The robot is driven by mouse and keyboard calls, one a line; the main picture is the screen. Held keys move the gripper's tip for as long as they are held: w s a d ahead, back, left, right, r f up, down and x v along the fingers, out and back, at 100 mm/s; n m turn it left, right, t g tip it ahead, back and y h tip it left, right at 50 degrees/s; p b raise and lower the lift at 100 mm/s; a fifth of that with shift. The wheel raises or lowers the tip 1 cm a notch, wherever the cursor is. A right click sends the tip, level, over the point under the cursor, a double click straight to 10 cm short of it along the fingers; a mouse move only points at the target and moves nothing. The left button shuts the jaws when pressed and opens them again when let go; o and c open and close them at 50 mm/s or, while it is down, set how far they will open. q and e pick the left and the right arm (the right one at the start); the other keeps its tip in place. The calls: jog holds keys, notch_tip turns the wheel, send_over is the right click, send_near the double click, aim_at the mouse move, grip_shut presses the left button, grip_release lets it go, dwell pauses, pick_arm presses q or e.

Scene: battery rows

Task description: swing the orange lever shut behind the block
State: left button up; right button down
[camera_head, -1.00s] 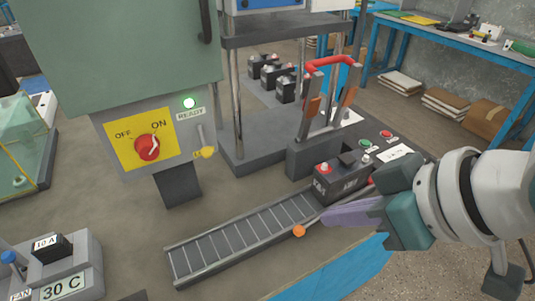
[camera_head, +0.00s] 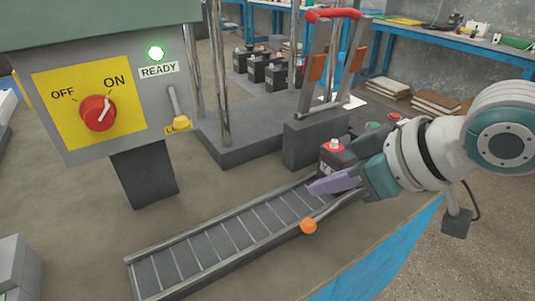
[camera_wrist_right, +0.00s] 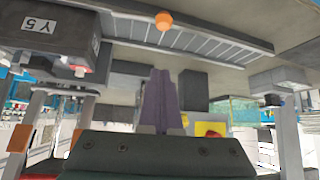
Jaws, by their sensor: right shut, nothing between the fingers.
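The orange lever shows as an orange ball knob (camera_head: 308,226) on a thin grey rod, beside the near rail of the roller track (camera_head: 215,245). The rod runs up and right behind my right gripper, which hides its other end. The dark block (camera_head: 335,158), with a red-and-white terminal, sits at the track's far end, partly hidden by the gripper. My right gripper (camera_head: 320,187) is shut and empty, its purple fingers above the track in front of the block. In the right wrist view the fingers (camera_wrist_right: 160,85) are together, with the knob (camera_wrist_right: 163,21) and block (camera_wrist_right: 55,38) beyond them.
A press frame with a red handle (camera_head: 332,15) stands behind the block. Several batteries (camera_head: 268,72) stand behind. The lower track is clear.

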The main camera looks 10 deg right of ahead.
aim_at(323, 217)
jog(key=b+x, duration=0.5)
jog(key=x, duration=0.5)
jog(key=shift+f, duration=0.25)
jog(key=s+p, duration=0.1)
jog(key=s+d, duration=0.1)
jog(key=shift+s+d+p, duration=0.35)
jog(key=shift+s, duration=0.05)
jog(key=shift+s+d+f, duration=0.15)
jog(key=shift+s, duration=0.15)
